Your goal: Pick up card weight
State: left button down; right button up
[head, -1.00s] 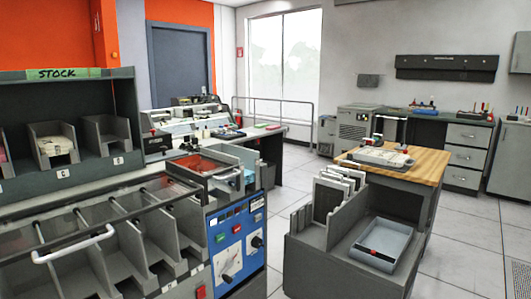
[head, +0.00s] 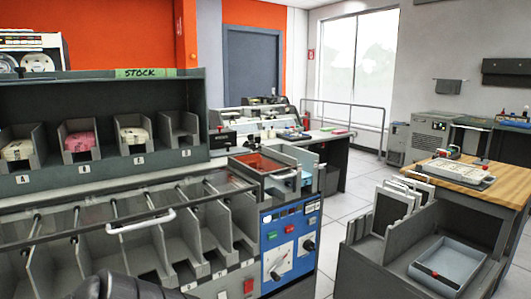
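I cannot tell for sure which thing is the card weight. A grey, open tray with a small red piece on its front (head: 449,262) lies on the low dark cart at the lower right. An orange-lined hopper (head: 262,163) sits on top of the sorting machine, with a small pale block (head: 306,176) at its right side. Neither gripper shows. A dark, rounded part at the bottom edge, left of centre, looks like part of my own arm.
The sorting machine (head: 285,245) with its row of open pockets fills the left and front. A stock shelf (head: 110,105) with card stacks in bins stands behind it. A wood-topped table (head: 500,187) is at the right. Clear floor (head: 345,208) lies between machine and cart.

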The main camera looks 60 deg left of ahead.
aim_at(227, 152)
jog(key=i, duration=3.1)
jog(key=u, duration=4.6)
